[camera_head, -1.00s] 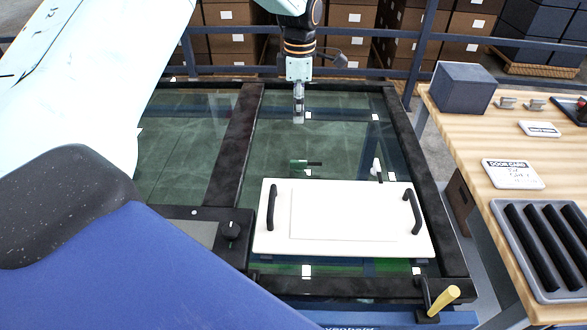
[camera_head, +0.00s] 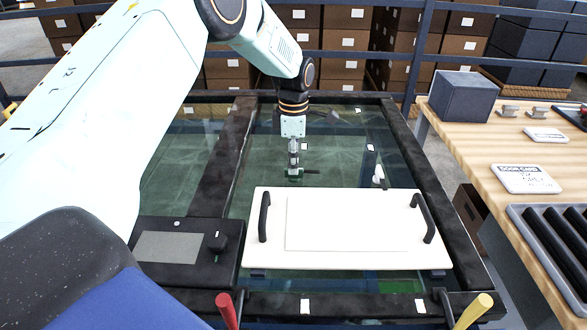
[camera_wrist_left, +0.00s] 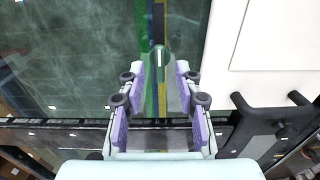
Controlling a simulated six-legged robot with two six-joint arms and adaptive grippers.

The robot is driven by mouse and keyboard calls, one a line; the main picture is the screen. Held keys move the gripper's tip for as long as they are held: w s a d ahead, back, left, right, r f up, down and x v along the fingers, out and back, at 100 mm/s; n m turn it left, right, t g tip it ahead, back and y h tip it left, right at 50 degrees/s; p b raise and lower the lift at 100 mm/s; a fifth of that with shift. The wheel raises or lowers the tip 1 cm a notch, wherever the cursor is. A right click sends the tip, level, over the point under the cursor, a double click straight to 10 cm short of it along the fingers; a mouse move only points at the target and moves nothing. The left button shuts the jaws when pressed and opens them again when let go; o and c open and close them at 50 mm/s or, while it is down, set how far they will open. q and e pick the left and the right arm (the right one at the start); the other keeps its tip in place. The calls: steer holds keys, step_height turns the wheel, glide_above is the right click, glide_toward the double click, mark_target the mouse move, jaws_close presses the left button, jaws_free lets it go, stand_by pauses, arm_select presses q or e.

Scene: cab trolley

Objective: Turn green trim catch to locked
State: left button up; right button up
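The green trim catch (camera_head: 291,173) is on the glass-covered frame behind the white panel, with a dark bar beside it on the right in the head view. In the left wrist view it is a rounded green piece (camera_wrist_left: 160,58) with a white line. My left gripper (camera_head: 293,166) points down right at the catch and partly hides it. In the left wrist view its purple-padded fingers (camera_wrist_left: 161,75) are apart, with the catch between or just beyond their tips. I cannot tell whether they touch it. My right gripper is not in view.
The white panel (camera_head: 345,258) with two black handles lies close in front of the catch. A small white catch (camera_head: 378,173) stands to the right. A black box with a knob (camera_head: 218,243), a red handle (camera_head: 228,309) and a yellow handle (camera_head: 474,311) are nearer. A wooden bench (camera_head: 470,150) is right.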

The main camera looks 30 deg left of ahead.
arm_select(q)
steer(key=shift+d+f, duration=0.1)
steer(key=shift+f, duration=0.95)
jaws_close()
